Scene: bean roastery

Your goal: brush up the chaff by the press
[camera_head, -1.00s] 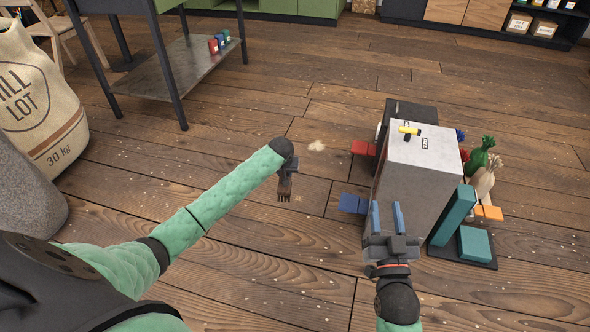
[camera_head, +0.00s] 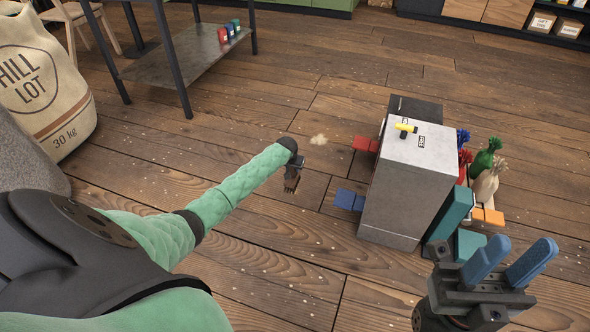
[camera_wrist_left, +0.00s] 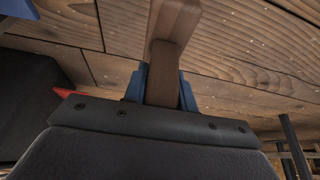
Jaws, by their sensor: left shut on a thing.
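A small pale heap of chaff (camera_head: 319,139) lies on the wooden floor, left of the grey box-shaped press (camera_head: 393,208). My left gripper (camera_head: 295,166) is in front of the heap and apart from it. It is shut on a brown wooden brush (camera_head: 291,184), whose end points down. In the left wrist view the brush's wooden handle (camera_wrist_left: 164,78) stands between the blue fingers. Whether the brush touches the floor is unclear. My right gripper (camera_head: 522,250) is open and empty at the lower right, its blue fingers spread.
Red (camera_head: 366,144) and blue (camera_head: 349,200) pedal-like blocks stick out left of the press. Coloured bottle-like things (camera_head: 484,160) and a teal block (camera_head: 449,214) stand to its right. A sack (camera_head: 45,90) and a metal-legged table (camera_head: 180,62) are at left. Open floor lies in front.

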